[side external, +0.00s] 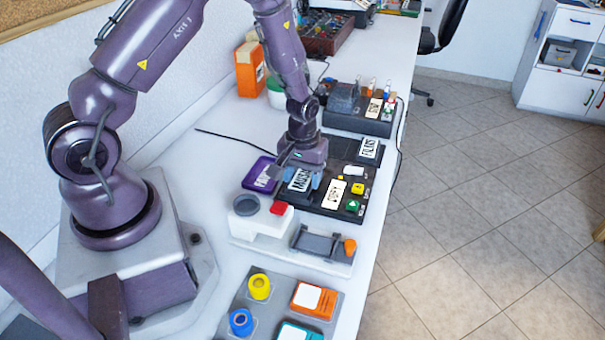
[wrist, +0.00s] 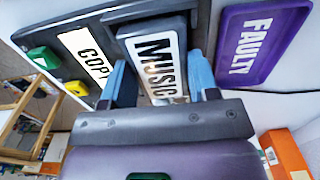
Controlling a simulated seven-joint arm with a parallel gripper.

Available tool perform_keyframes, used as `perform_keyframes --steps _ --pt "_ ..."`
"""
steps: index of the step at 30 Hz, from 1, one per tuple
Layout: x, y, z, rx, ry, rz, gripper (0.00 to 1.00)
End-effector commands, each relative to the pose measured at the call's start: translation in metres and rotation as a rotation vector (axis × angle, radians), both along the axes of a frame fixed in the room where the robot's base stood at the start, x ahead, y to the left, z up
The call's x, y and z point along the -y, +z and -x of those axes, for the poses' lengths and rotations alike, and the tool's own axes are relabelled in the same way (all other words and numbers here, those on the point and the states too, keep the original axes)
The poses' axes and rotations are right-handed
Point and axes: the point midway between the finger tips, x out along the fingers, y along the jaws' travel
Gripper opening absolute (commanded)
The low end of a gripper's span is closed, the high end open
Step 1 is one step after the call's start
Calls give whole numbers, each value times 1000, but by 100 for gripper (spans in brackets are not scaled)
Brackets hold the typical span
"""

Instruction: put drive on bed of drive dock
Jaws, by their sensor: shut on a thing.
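My gripper (side external: 301,181) is shut on a dark drive with a white MUSIC label (side external: 298,179). In the wrist view the blue fingers of my gripper (wrist: 161,78) stand on either side of the MUSIC drive (wrist: 155,58). The drive dock (side external: 322,203) is a dark board with a white COPY label (side external: 333,195), a yellow button (side external: 357,188) and a green button (side external: 353,206). The MUSIC drive is at the dock's left part, beside the COPY label. I cannot tell whether it touches the dock. A dark FILMS-labelled drive (side external: 370,148) is at the dock's far end.
A purple FAULTY tray (side external: 260,176) lies just left of the dock; it also shows in the wrist view (wrist: 262,42). A white device with a grey cradle (side external: 318,242) stands in front. Another dark unit (side external: 345,122) stands behind. The table's right edge is close to the dock.

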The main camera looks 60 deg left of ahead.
Motion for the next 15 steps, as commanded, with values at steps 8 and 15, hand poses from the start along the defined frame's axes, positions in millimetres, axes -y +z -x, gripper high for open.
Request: perform_keyframes --steps 8,15 --pt "0 -1 0 0 0 0 80" --pt "0 4 -1 2 0 -1 80"
